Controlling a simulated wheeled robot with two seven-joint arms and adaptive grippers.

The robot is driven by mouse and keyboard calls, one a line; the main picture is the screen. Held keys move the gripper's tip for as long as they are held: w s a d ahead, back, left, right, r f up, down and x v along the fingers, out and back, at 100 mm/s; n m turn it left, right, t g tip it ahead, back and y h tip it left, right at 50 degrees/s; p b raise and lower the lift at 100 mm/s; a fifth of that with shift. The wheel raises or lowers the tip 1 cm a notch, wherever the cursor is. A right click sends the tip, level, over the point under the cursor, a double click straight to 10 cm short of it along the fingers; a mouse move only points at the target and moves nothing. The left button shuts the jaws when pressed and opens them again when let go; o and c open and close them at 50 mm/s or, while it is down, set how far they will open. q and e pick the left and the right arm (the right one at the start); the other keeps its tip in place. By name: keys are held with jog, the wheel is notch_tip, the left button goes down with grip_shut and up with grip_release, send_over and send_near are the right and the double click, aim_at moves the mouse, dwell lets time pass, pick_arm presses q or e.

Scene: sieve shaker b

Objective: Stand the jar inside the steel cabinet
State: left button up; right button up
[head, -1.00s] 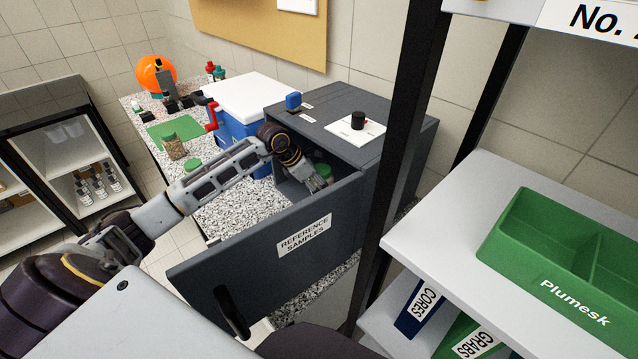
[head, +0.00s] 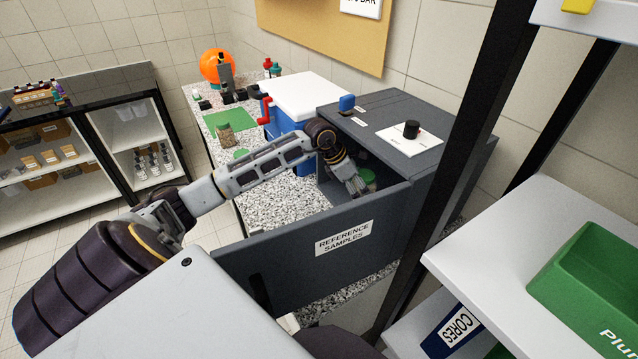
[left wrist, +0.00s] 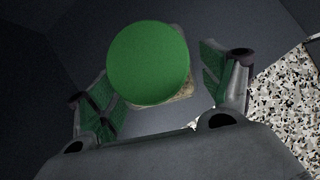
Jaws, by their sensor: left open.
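The dark grey steel cabinet (head: 395,118) stands on the speckled bench with its door (head: 290,258), labelled "REFERENCE SAMPLES", swung open. The jar with a green lid (head: 367,176) is inside the cabinet, partly hidden by the door and gripper. In the left wrist view the jar's round green lid (left wrist: 148,62) is seen from above, with a little of its pale body below; it looks upright. My left gripper (head: 358,188) is inside the opening, its fingers open on either side of the jar, with a visible gap at the right finger. My right gripper is out of view.
Another jar with brown contents (head: 225,134) stands by a green mat (head: 222,119). A blue cooler with a white lid (head: 308,92) adjoins the cabinet. A black rack post (head: 450,150) and white shelf (head: 490,240) are close on the right. Bare speckled bench (head: 285,205) lies before the cabinet.

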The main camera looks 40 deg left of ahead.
pick_arm(q)
jog(key=shift+s+a+r, duration=0.2)
jog(key=shift+r, duration=0.15)
jog(key=v, duration=0.2)
jog(key=shift+s+a+r+b, duration=0.15)
jog(key=shift+r+b, duration=0.15)
jog(key=shift+s+a+b, duration=0.3)
jog(key=shift+s+a, duration=0.3)
jog(key=shift+s, duration=0.1)
jog(key=shift+s+a+b, duration=0.3)
jog(key=shift+s+a, duration=0.5)
jog(key=shift+s, duration=0.05)
jog(key=s+a, duration=0.1)
jog(key=s+a+b, duration=0.1)
jog(key=shift+s+a, duration=0.1)
jog(key=shift+s, duration=0.2)
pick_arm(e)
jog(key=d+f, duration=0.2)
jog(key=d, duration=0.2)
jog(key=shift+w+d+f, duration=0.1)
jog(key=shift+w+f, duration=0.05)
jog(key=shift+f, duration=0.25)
pick_arm(q)
jog(key=shift+s+a, duration=0.15)
jog(key=shift+s, duration=0.05)
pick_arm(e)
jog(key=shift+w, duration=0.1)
